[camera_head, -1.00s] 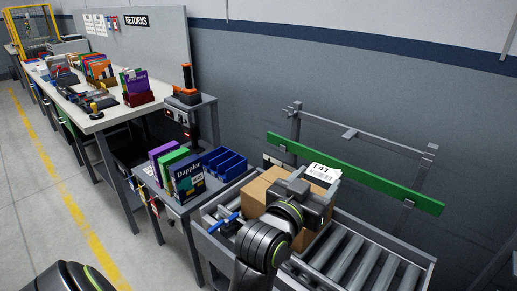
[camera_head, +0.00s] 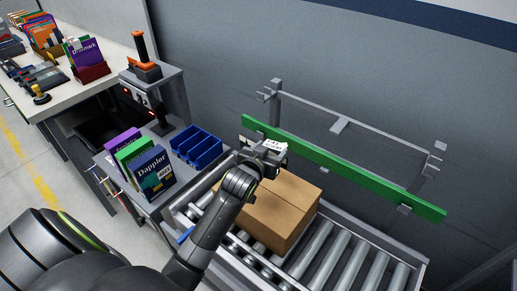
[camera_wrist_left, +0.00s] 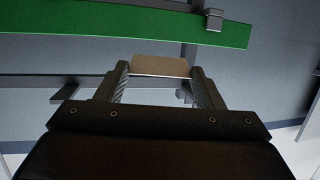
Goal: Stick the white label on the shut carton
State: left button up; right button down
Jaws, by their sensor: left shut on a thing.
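The shut brown carton (camera_head: 277,211) sits on the roller conveyor, its top flaps closed with a seam across. My left gripper (camera_head: 268,152) is shut on the white label (camera_head: 275,146), which has black print. In the head view they appear at the carton's far left edge, in front of the green rail; I cannot tell the height above the carton. In the left wrist view a tan, shaded face of the label (camera_wrist_left: 160,66) spans between the fingertips (camera_wrist_left: 160,72). The gripper and forearm hide part of the carton's left side. My right gripper is not in view.
The green rail (camera_head: 345,170) and a grey frame (camera_head: 340,125) stand behind the conveyor. Bare rollers (camera_head: 345,262) lie to the right. Left are blue bins (camera_head: 197,148), upright books including Dappler (camera_head: 152,172), and an orange-and-black handled device (camera_head: 142,62) on a stand.

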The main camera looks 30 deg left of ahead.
pick_arm(q)
jog(key=shift+g+y, duration=0.4)
jog(key=shift+g, duration=0.1)
jog(key=a+f+b, duration=0.1)
jog(key=f+b, duration=0.1)
jog(key=f, duration=0.2)
jog(key=a+f+b, duration=0.1)
jog(key=f+b, duration=0.2)
jog(key=f, duration=0.1)
jog(key=a+f+b, duration=0.1)
jog(key=f+b, duration=0.2)
jog(key=f, duration=0.1)
jog(key=shift+s+a, duration=0.2)
jog(key=shift+a, duration=0.15)
jog(key=shift+f+b, duration=0.5)
jog(key=shift+f, duration=0.6)
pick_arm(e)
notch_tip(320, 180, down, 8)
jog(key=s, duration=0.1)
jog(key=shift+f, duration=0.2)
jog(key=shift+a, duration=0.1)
pick_arm(q)
jog(key=o, duration=1)
